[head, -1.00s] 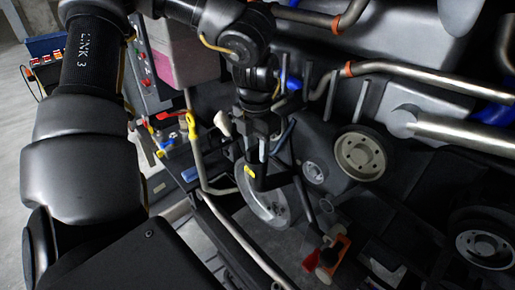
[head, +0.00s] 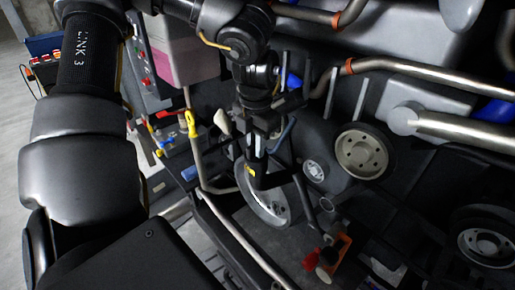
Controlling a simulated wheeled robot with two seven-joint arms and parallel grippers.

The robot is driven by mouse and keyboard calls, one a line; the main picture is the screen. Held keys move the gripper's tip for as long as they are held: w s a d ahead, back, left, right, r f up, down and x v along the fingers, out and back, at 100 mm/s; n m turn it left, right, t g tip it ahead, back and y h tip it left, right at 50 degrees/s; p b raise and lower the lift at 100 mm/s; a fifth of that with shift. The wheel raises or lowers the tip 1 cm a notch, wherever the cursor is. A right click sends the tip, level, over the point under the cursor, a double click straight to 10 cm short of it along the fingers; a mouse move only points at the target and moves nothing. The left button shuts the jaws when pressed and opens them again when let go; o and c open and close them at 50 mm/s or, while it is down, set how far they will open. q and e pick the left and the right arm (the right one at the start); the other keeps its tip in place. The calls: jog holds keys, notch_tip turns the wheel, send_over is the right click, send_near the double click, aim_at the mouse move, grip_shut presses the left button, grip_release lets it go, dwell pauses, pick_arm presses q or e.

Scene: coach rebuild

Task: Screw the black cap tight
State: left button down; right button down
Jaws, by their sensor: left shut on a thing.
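My left gripper (head: 257,150) reaches down from the top middle of the head view. It is shut at the top of a black angled pipe neck (head: 272,181) with a yellow mark on its side. The black cap cannot be told apart from the dark fingers and the neck; the fingers hide most of the spot where they close. My right gripper is not in view.
A large grey wheel (head: 266,207) lies just behind and below the neck. A pulley (head: 362,153) is to its right. Metal pipes (head: 420,80) cross the upper right. A yellow-topped hose (head: 193,128) stands left. A red-and-orange part (head: 330,256) lies below right.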

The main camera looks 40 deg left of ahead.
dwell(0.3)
pick_arm(q)
jog(key=m, duration=0.2)
jog(key=shift+f+m+b, duration=0.1)
jog(key=shift+m+b, duration=0.3)
jog(key=m, duration=0.3)
jog(key=m, duration=0.3)
jog(key=shift+b, duration=0.3)
jog(key=m, duration=0.3)
jog(key=shift+w, duration=0.1)
jog(key=shift+m, duration=0.3)
